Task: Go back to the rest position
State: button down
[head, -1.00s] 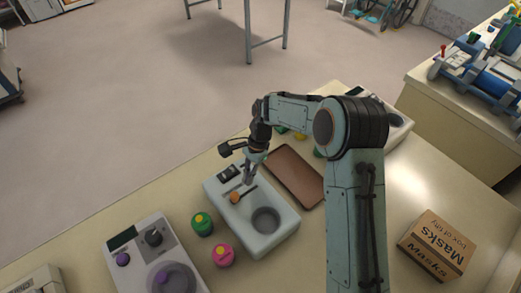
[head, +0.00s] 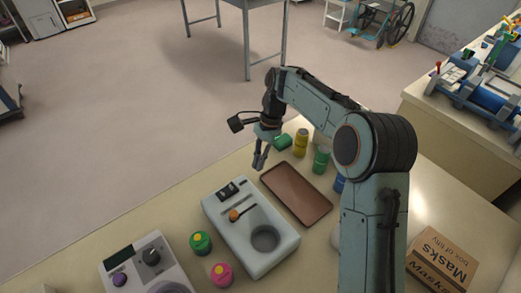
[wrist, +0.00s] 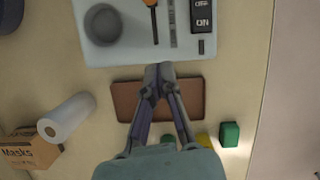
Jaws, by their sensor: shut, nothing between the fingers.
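My gripper (head: 260,160) is shut and empty. It hangs in the air above the counter, near the far left corner of the brown tray (head: 298,196). In the wrist view my gripper (wrist: 159,70) points down in front of the brown tray (wrist: 190,100), which looks bare where it shows. The white device (head: 281,258) with an orange-knobbed lever (head: 234,215) and a round well stands left of the tray. The gripper is clear of both.
Green (head: 321,161) and yellow (head: 301,143) containers stand beyond the tray. A green-topped jar (head: 200,243) and a pink jar (head: 222,275) stand left of the device. A masks box (head: 440,262) is at right. In the wrist view a white roll (wrist: 68,117) lies near the tray.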

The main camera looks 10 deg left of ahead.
notch_tip(320, 180, up, 7)
jog(key=d+t, duration=0.2)
jog(key=s+d+r+t+h, duration=0.2)
jog(key=s+d+r, duration=0.5)
jog(key=s+r, duration=0.15)
jog(key=s+d+f+n, duration=0.2)
jog(key=s+f+n, duration=0.2)
jog(key=s, duration=0.5)
jog(key=s+d+f+n+g, duration=0.1)
jog(key=s+d+f+n, duration=0.2)
jog(key=s, duration=0.7)
notch_tip(320, 180, down, 2)
jog(key=shift+f+n+y, duration=0.1)
jog(key=shift+n+y, duration=0.2)
jog(key=shift+n, duration=0.4)
jog(key=c, duration=1.8)
grip_release()
jog(key=shift+d, duration=0.1)
